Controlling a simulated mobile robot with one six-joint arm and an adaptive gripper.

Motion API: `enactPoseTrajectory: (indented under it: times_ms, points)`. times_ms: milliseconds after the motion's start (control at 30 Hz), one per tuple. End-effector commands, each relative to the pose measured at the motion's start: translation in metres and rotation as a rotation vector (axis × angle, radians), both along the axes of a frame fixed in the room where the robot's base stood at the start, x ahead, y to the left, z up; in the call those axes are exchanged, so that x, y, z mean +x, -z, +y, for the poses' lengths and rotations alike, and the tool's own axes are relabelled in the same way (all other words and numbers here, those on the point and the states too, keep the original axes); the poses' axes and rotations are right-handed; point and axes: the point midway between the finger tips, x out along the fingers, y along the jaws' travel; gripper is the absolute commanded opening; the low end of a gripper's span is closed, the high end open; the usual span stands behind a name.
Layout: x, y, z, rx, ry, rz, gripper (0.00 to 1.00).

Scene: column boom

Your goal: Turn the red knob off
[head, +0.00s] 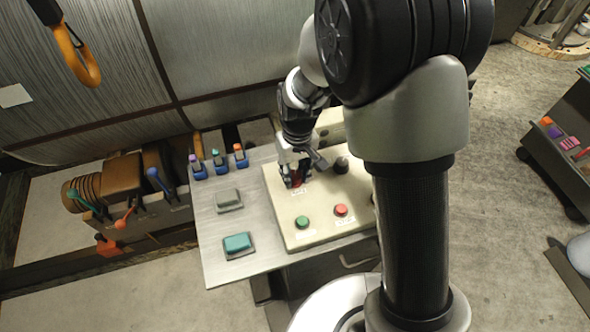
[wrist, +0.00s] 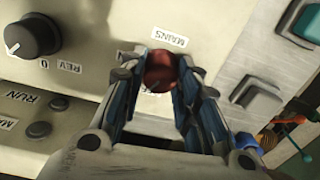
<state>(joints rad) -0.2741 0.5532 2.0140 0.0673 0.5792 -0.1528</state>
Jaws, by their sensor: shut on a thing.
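The red knob (wrist: 161,72) sits on the cream panel (wrist: 95,85) beside a white label reading MAINS. In the wrist view my gripper (wrist: 161,85) has its two fingers on either side of the knob and is shut on it. A thin white mark shows on the knob near its lower edge. In the head view my gripper (head: 294,183) reaches down to the panel's upper left part, and only a little of the red knob (head: 297,183) shows between the fingers.
A black knob (wrist: 32,36) labelled REV and 0 is on the same panel. A green button (head: 302,222) and a red button (head: 341,210) sit nearer the front. Grey and teal (head: 237,243) switches are on the metal table left of the panel. An orange hook (head: 78,55) hangs at upper left.

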Motion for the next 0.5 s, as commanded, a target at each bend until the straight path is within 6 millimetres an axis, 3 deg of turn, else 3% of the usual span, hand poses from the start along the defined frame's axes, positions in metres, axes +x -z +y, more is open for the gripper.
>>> enactPoseTrajectory:
  times_ms: [500]
  points:
    - [0.0004,-0.0003,0.0001,0.0,-0.395,0.0,0.06]
